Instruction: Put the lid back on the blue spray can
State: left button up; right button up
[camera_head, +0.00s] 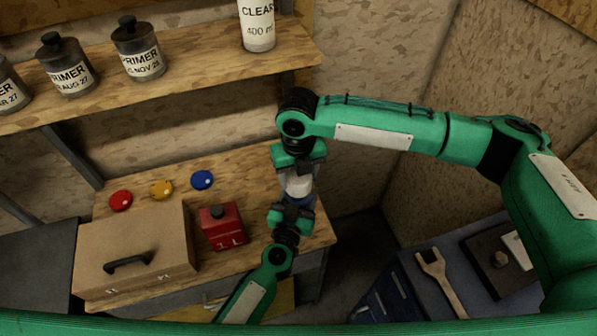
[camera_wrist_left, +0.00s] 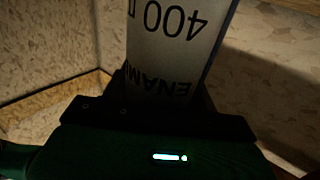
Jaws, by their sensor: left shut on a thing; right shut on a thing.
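A spray can (camera_head: 298,187), white with some dark blue at its lower part, is held between my two grippers above the bench's right side. My right gripper (camera_head: 299,172) points down and is shut on its upper part. My left gripper (camera_head: 291,211) comes from below and is shut on its lower part. The left wrist view shows the can's pale label (camera_wrist_left: 170,45) upside down with "400" and "ENAM". A glossy blue round cap (camera_head: 202,180) lies on the bench; it looks like a lid. The can's top is hidden by my right gripper.
A red cap (camera_head: 121,200) and a yellow cap (camera_head: 161,189) lie left of the blue one.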

jog(key=shift+f, duration=0.2)
jog(key=shift+f, duration=0.1)
jog(key=shift+f, duration=0.8)
jog(key=shift+f, duration=0.65)
dwell(0.3)
jog(key=o, duration=1)
notch_tip(320, 180, up, 8)
jog(key=shift+f, duration=0.25)
